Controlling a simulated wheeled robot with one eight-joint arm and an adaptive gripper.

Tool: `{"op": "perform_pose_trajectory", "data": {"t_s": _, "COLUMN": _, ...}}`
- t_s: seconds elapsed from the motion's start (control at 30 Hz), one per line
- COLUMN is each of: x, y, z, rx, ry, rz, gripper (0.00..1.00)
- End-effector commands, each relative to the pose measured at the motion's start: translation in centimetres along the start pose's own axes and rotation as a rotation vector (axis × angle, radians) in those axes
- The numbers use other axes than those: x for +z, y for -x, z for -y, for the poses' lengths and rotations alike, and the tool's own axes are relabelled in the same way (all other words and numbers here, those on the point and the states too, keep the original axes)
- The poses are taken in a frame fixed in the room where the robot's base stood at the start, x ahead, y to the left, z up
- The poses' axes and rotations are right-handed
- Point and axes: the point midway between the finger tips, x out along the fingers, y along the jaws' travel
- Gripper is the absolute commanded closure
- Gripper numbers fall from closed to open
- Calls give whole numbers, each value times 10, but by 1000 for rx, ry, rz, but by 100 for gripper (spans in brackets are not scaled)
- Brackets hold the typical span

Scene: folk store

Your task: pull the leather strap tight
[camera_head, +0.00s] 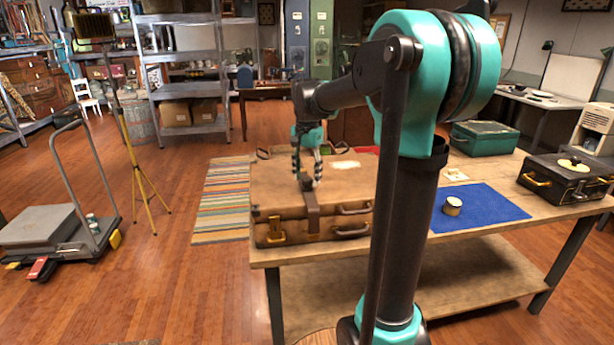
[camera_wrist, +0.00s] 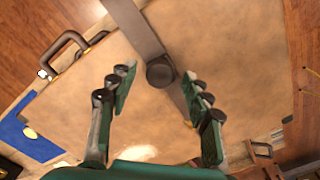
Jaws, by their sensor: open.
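A brown leather suitcase (camera_head: 275,190) lies flat on the wooden table (camera_head: 540,200). The leather strap (camera_head: 312,212) hangs over its front edge and runs onto the lid. In the wrist view the strap (camera_wrist: 130,22) crosses the suitcase lid (camera_wrist: 80,95), with a dark round piece (camera_wrist: 160,71) on it and a narrower tail (camera_wrist: 178,95) beyond. My gripper (camera_head: 307,172) is over the lid at the strap, pointing down. In the wrist view my gripper (camera_wrist: 158,80) is open, its fingers on either side of the strap. Whether a finger touches the strap cannot be told.
A suitcase handle (camera_head: 354,208) juts from the front, right of the strap, and a brass latch (camera_head: 275,230) sits left. A blue mat (camera_head: 485,207) with a small tin (camera_head: 452,206) lies to the right. A green box (camera_head: 485,138) and a black case (camera_head: 565,178) stand farther right.

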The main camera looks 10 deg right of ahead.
Motion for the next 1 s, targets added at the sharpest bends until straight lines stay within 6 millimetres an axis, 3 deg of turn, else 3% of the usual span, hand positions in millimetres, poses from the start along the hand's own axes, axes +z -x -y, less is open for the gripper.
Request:
{"op": "perform_pose_trajectory", "data": {"t_s": 0.33, "x": 0, "y": -4, "z": 0, "rx": 0, "ry": 0, "rz": 0, "gripper": 50}}
{"op": "perform_pose_trajectory", "data": {"t_s": 0.73, "x": 0, "y": -4, "z": 0, "rx": 0, "ry": 0, "rz": 0, "gripper": 99}}
{"op": "perform_pose_trajectory", "data": {"t_s": 1.0, "x": 0, "y": -4, "z": 0, "rx": 0, "ry": 0, "rz": 0, "gripper": 100}}
